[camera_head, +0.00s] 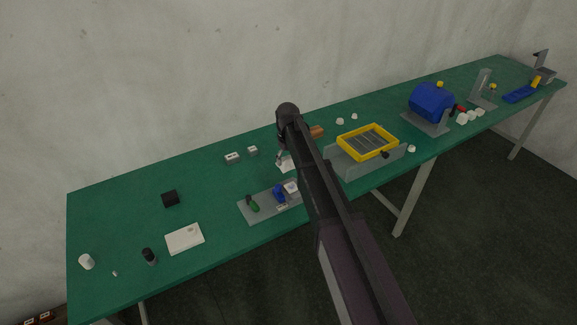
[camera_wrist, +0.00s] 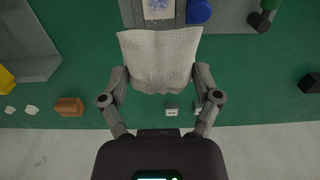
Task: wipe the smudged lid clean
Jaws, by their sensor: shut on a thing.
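My gripper (camera_wrist: 162,82) is shut on a white textured cloth (camera_wrist: 160,58), which hangs spread between and beyond the fingers. The cloth also shows in the head view (camera_head: 285,165), above the green bench behind the grey fixture plate (camera_head: 259,211). The lid (camera_wrist: 158,8) sits on the fixture, pale with bluish specks, at the top edge of the wrist view and partly cut off. The cloth's edge lies close to the lid in that view; I cannot tell whether they touch. In the head view my arm hides part of the fixture.
A blue knob (camera_wrist: 199,11) and a green-and-black handle (camera_wrist: 262,17) stand beside the lid. A yellow-framed tray (camera_head: 367,142) in a grey holder is to the right. Small blocks (camera_head: 232,158) and a brown block (camera_head: 317,132) lie behind.

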